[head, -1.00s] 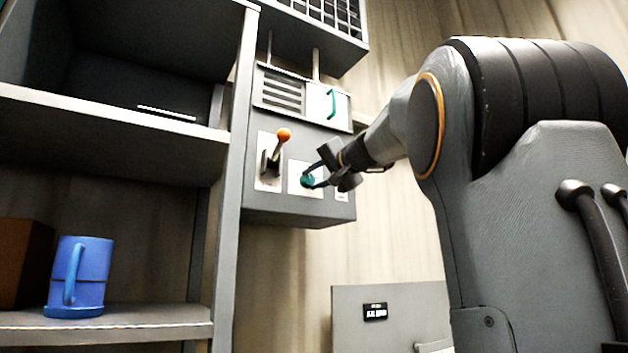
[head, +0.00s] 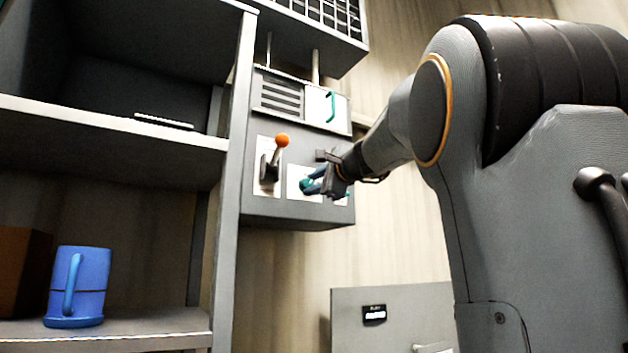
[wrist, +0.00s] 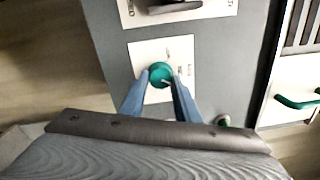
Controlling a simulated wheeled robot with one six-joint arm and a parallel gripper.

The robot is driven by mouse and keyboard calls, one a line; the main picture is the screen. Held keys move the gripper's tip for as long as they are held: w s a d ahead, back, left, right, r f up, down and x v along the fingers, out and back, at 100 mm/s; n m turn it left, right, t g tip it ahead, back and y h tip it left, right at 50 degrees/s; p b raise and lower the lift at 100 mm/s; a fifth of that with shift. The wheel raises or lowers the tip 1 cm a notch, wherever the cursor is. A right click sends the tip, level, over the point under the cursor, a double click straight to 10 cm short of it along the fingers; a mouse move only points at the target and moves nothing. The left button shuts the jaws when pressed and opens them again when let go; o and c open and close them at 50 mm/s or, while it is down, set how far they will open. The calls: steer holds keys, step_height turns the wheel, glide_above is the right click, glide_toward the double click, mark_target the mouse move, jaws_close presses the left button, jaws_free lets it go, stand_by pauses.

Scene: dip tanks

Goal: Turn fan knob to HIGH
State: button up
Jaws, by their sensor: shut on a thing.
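The fan knob (wrist: 160,74) is a round teal-green knob on a white plate (wrist: 147,53) with small markings that I cannot read. In the head view the knob (head: 305,184) shows at the lower part of the grey control box (head: 262,207), partly hidden by my gripper. My gripper (wrist: 160,84) is shut on the knob, with one blue-grey finger on each side of it. In the head view my gripper (head: 313,183) reaches the box from the right. The pointer setting of the knob is too small to tell.
A lever with an orange ball (head: 282,140) stands just left of the knob. Above is a vented panel with a teal handle (head: 331,106). A shelf at the left holds a blue mug (head: 90,287). The wall right of the box is clear.

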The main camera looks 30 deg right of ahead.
steer(key=m+p, duration=0.2)
steer(key=m, duration=0.3)
steer(key=shift+m+p, duration=0.4)
steer(key=shift+f, duration=0.1)
stand_by(0.3)
steer(key=o, duration=1.1)
steer(key=shift+c, duration=0.2)
steer(key=s+b, duration=0.2)
steer(key=s, duration=0.5)
steer(key=shift+s, duration=0.4)
steer(key=shift+f, duration=0.1)
